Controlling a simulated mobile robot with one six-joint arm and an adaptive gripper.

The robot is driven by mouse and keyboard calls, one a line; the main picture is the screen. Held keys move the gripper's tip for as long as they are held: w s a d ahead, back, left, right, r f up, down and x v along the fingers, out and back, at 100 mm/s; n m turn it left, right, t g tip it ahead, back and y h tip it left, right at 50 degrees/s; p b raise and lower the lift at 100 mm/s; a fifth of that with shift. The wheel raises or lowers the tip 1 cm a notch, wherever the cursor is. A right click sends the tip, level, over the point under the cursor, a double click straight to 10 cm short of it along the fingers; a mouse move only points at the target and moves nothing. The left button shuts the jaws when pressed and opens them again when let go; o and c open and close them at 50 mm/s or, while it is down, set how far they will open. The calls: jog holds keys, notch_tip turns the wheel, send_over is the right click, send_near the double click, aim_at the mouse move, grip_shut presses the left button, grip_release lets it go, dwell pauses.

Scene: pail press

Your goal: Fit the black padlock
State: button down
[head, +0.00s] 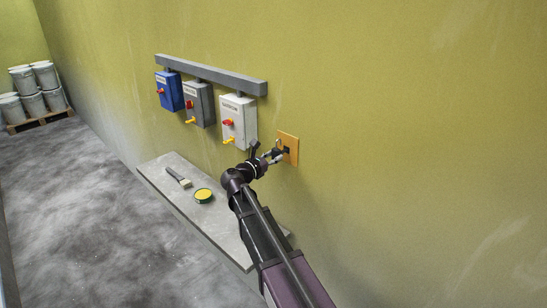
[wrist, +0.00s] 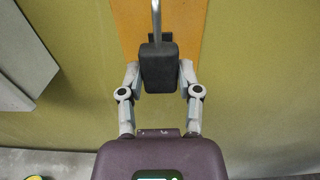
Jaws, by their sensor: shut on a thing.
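The black padlock (wrist: 158,68) is between the two fingers of my gripper (wrist: 158,80) in the wrist view. Its body is upright, with the pale metal shackle (wrist: 157,20) pointing up the picture. It is in front of an orange wooden board (wrist: 188,28) on the wall. A dark piece shows behind the padlock on the board; I cannot tell whether the padlock still touches it. In the head view my gripper (head: 274,156) is close to the orange board (head: 290,148), at the right of the switch boxes. The padlock is small and partly hidden there.
Blue (head: 170,91), grey (head: 200,104) and white (head: 239,121) switch boxes hang below a grey rail (head: 212,75), each with red and yellow handles. A grey shelf (head: 160,178) below carries a brush (head: 179,177) and a yellow-topped tin (head: 203,195). Pails (head: 38,85) stand far left.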

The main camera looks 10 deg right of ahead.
jog(key=shift+r+p, duration=1)
jog(key=shift+r, duration=0.1)
jog(key=shift+s, duration=0.1)
